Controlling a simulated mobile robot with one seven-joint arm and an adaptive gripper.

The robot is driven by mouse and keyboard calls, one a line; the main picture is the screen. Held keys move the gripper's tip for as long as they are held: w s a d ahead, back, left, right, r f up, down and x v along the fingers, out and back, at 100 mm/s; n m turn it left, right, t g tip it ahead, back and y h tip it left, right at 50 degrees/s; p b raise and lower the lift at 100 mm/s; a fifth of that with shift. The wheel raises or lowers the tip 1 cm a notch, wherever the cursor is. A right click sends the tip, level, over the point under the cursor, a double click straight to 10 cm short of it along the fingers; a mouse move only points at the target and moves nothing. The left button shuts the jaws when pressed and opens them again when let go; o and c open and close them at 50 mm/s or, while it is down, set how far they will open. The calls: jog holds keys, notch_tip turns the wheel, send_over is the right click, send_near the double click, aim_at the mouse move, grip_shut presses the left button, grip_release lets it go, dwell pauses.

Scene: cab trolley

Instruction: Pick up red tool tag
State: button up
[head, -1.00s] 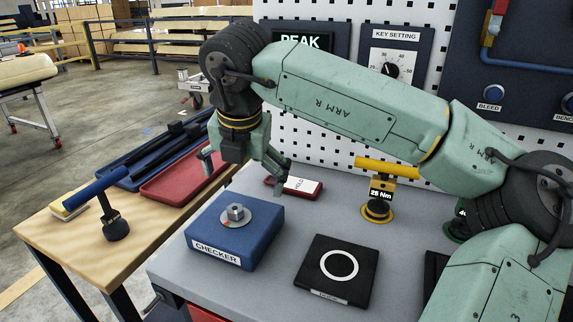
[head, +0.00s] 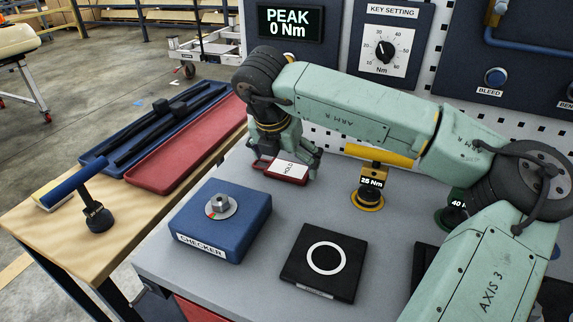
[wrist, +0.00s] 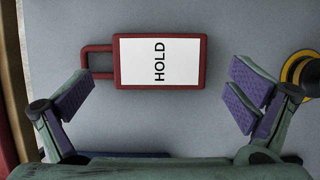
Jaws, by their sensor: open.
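The red tool tag (head: 285,170) lies flat on the grey bench top, with a white label reading HOLD and a red loop handle at its left end. The wrist view shows the whole tag (wrist: 160,62), its handle pointing left. My gripper (head: 286,164) is open and empty above the tag. In the wrist view my gripper (wrist: 162,97) has its purple-padded fingers spread wide, one to the left and one to the right of the tag, apart from it. In the head view the gripper partly covers the tag.
A blue checker block (head: 222,250) and a black pad with a white ring (head: 297,280) stand in front. A yellow 25 Nm tool (head: 372,180) stands to the right of the tag. A red tray (head: 165,170) lies on the wooden table at left. The pegboard wall rises behind.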

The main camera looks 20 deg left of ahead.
jog(key=shift+x, duration=0.9)
jog(key=c, duration=1.1)
